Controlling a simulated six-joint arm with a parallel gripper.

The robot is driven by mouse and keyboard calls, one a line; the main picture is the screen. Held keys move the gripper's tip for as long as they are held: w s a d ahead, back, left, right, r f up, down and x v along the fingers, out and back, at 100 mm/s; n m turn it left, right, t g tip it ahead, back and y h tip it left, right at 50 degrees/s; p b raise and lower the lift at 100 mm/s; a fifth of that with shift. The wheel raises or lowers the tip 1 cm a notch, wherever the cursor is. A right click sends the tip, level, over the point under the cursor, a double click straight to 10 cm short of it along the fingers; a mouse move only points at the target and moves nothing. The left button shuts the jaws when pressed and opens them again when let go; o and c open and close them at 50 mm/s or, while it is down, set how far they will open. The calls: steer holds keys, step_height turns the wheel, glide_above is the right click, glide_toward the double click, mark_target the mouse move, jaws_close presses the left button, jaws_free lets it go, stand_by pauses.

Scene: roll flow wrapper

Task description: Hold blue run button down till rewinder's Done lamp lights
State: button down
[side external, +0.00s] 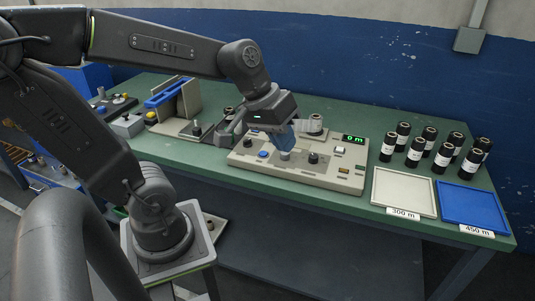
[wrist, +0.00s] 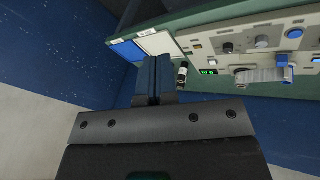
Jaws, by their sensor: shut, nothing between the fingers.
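The rewinder (side external: 330,176) is a beige console on the green bench, with knobs, small lamps and a green display (side external: 354,139) reading 0 m. The blue run button (side external: 263,154) is near its front left; it also shows in the wrist view (wrist: 294,33). My gripper (side external: 284,147) is shut and empty, fingers pointing down over the console to the right of the button, apart from it. In the wrist view its dark blue fingers (wrist: 158,80) are together. Small amber lamps (side external: 343,170) sit at the front right; I cannot read which is Done.
A white tray (side external: 403,191) marked 300 m and a blue tray (side external: 470,206) marked 450 m lie on the right. Several black rolls (side external: 442,157) stand behind them. A stand with a blue bar (side external: 168,92) is left of the console. A blue wall is behind the bench.

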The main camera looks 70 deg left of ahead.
steer(key=w+a+f+n+h, duration=0.2)
steer(key=w+a+f+n, duration=0.1)
steer(key=w+a+n, duration=0.45)
steer(key=n+t+y, duration=0.3)
steer(key=n+t, duration=0.1)
steer(key=n, duration=0.9)
glide_above(263, 154)
step_height(263, 154, down, 11)
steer(key=shift+a, duration=0.1)
steer(key=shift+f, duration=4.3)
steer(key=shift+f, duration=0.1)
steer(key=shift+f, duration=0.3)
